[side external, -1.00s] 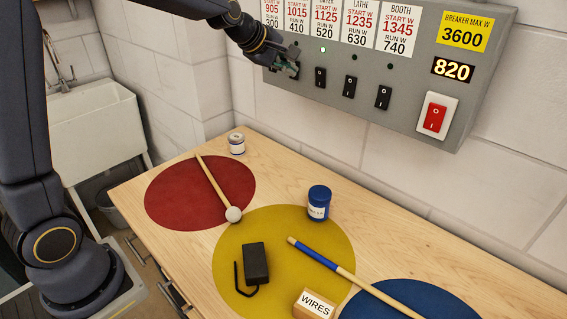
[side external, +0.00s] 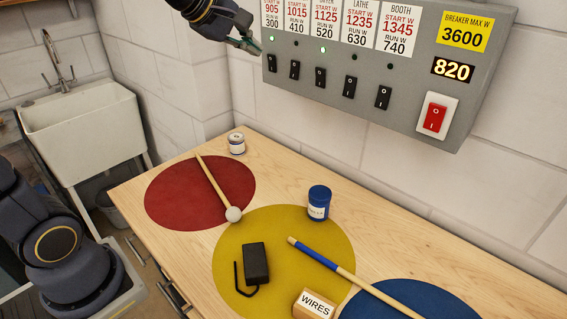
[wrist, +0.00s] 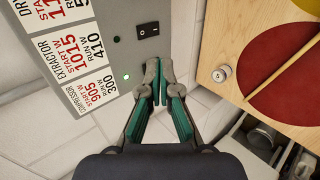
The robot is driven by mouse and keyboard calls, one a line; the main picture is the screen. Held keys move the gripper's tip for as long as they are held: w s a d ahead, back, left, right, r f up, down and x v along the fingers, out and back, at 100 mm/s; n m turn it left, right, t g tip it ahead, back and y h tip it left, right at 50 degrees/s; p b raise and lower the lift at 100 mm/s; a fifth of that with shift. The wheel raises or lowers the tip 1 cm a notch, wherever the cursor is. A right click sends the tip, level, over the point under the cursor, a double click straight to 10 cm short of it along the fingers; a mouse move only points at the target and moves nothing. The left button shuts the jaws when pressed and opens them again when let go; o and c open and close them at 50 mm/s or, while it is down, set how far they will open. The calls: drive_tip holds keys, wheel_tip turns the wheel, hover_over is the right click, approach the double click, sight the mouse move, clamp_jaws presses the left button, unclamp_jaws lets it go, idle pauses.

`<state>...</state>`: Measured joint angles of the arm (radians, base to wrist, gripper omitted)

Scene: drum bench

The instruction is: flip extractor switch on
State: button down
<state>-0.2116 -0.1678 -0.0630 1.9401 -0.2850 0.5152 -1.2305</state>
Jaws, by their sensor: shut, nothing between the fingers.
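The extractor switch (side external: 294,70) is the second black rocker from the left on the grey wall panel (side external: 420,118). It also shows in the wrist view (wrist: 148,30). The extractor lamp (wrist: 115,39) looks unlit. My gripper (side external: 257,48) is shut and empty at the panel's left edge, left of the extractor switch and apart from it. In the wrist view, the closed fingertips (wrist: 160,64) are below the extractor switch and cover the place of the compressor switch (side external: 273,62), beside the lit compressor lamp (wrist: 126,76). I cannot tell whether they touch the panel.
The display (side external: 453,69) reads 820, beside a breaker label (side external: 465,32) of 3600. A large red switch (side external: 435,117) is at the panel's right. The bench below holds a can (side external: 236,143), mallet (side external: 214,186) and blue jar (side external: 319,202).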

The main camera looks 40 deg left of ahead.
sight(294, 70)
drive_tip(key=shift+s, duration=0.1)
drive_tip(key=shift+s+a+f+g, duration=0.1)
drive_tip(key=shift+f+g, duration=0.05)
drive_tip(key=shift+f, duration=0.2)
drive_tip(key=shift+s+a+f+g, duration=0.1)
drive_tip(key=shift+f+g, duration=0.05)
drive_tip(key=shift+f, duration=0.2)
drive_tip(key=shift+f, duration=0.1)
drive_tip(key=shift+w+r+x, duration=0.3)
drive_tip(key=shift+x, duration=1.9)
drive_tip(key=shift+w+r+x, duration=0.25)
drive_tip(key=shift+r+x, duration=0.05)
drive_tip(key=shift+x, duration=1.9)
drive_tip(key=shift+w+r+x, duration=0.3)
drive_tip(key=shift+x, duration=1.9)
